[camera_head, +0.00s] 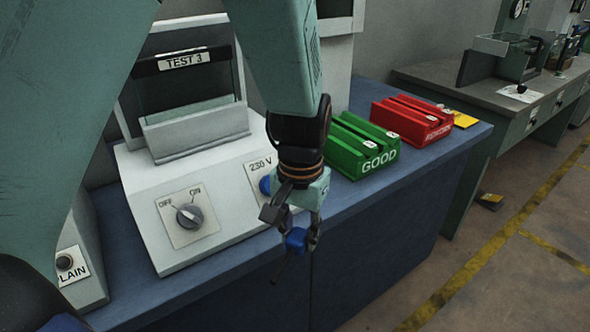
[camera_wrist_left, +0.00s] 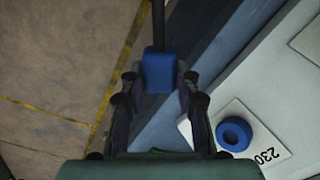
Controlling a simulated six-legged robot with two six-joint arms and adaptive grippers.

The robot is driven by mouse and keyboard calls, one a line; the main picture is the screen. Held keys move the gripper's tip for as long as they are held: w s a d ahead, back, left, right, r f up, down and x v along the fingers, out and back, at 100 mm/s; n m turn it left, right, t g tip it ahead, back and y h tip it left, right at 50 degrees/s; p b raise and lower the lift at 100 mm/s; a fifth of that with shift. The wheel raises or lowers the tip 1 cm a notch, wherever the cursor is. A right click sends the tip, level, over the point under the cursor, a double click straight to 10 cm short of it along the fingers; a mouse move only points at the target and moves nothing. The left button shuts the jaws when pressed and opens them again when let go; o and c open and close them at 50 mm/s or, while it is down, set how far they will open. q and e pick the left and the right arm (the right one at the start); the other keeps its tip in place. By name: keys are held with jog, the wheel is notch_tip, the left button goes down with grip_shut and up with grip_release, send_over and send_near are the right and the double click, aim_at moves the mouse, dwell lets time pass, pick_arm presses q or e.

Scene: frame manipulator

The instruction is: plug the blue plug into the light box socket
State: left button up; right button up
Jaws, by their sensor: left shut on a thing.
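My left gripper (camera_head: 299,237) is shut on the blue plug (camera_head: 297,240), in front of the light box and above the bench's front edge. The plug also shows between the fingers in the left wrist view (camera_wrist_left: 158,71), with a dark cable running from it. The white light box (camera_head: 215,232) is marked TEST 3 and has an OFF/ON knob (camera_head: 189,216). Its round blue socket (camera_head: 265,186), by the 230 V label, is partly hidden behind my gripper in the head view. In the left wrist view the socket (camera_wrist_left: 234,134) is fully visible, right of the plug and apart from it. My right gripper is not in view.
A green GOOD rack (camera_head: 372,165) and a red rack (camera_head: 413,121) stand on the blue bench (camera_head: 452,136) right of the light box. A grey box marked PLAIN (camera_head: 85,262) stands at left. Open floor lies to the right.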

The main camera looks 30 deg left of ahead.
pick_arm(q)
jog(key=shift+a+f, duration=0.1)
jog(key=shift+a, duration=0.1)
jog(key=w+a+r+n+g+h+p, duration=0.35)
jog(key=w+r+n+h+p, duration=0.35)
jog(key=n+p, duration=0.8)
pick_arm(e)
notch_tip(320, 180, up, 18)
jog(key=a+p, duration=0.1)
jog(key=p, duration=0.2)
pick_arm(q)
jog(key=a+f+m+b, duration=0.2)
jog(key=a+b, duration=0.1)
jog(key=w+a+f+m+b, duration=0.1)
jog(key=a+b, duration=0.1)
jog(key=shift+w, duration=0.1)
jog(key=shift+d, duration=0.1)
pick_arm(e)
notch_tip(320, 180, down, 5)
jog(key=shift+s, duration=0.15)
